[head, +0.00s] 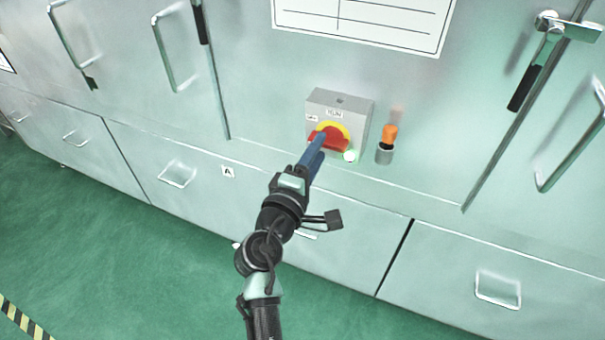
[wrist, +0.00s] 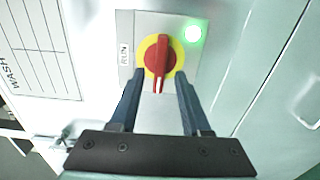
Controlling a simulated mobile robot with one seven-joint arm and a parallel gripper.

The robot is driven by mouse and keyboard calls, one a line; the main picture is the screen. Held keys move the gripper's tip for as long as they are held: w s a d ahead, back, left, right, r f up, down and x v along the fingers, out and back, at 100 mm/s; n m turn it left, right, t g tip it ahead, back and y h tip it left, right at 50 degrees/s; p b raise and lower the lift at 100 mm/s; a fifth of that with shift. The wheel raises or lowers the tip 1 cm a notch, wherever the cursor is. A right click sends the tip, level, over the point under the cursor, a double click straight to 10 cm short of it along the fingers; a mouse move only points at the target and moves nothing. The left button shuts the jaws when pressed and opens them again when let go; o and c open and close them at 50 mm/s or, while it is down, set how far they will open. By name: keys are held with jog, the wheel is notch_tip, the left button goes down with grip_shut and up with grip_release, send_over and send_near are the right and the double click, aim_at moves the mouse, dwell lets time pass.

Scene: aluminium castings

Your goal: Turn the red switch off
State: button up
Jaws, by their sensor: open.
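The red switch (head: 339,142) is a rotary knob on a yellow disc, on the front of a small grey box (head: 362,118) fixed to the cabinet. It also shows in the wrist view (wrist: 162,50), its handle running up and down there, with a pale mark at its lower end. A RUN label (wrist: 125,52) is on the box, to the left in the wrist view. A green lamp (wrist: 193,33) beside the switch glows. My gripper (head: 322,138) is open, its blue fingers on either side of the knob. I cannot tell whether they touch it.
An orange-handled tool (head: 390,134) stands in a grey holder (head: 384,154) close right of the box. A black-gripped lever (head: 522,88) and a door handle (head: 570,160) are farther right. A white form sheet (head: 365,20) is above. Green floor lies below the drawers.

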jog(key=v, duration=1.1)
jog(key=shift+s+b, duration=0.35)
jog(key=shift+a, duration=0.1)
jog(key=w+d+r+m+t+p, duration=0.1)
jog(key=r+m+p, duration=0.15)
jog(key=r, duration=0.75)
jog(key=d+r+m+t+y+p, duration=0.15)
jog(key=r+m, duration=0.25)
jog(key=r, duration=0.7)
jog(key=w+d+r+m+t+p, duration=0.15)
jog(key=r+m, duration=0.25)
jog(key=r, duration=0.6)
jog(key=s+r+m+t+y+p, duration=0.1)
jog(key=s+r, duration=0.3)
jog(key=r, duration=0.4)
jog(key=s+d+r+m+t+y+p, duration=0.1)
jog(key=s+r+t+p, duration=0.1)
jog(key=r, duration=0.6)
jog(key=s+r+m+t+y+p, duration=0.1)
jog(key=s+r+m+t+y, duration=0.1)
jog(key=s+r, duration=0.5)
jog(key=shift+d+r+t+p, duration=0.25)
jog(key=shift+r+t+p, duration=0.15)
jog(key=shift+t, duration=0.2)
jog(key=shift+w, duration=0.1)
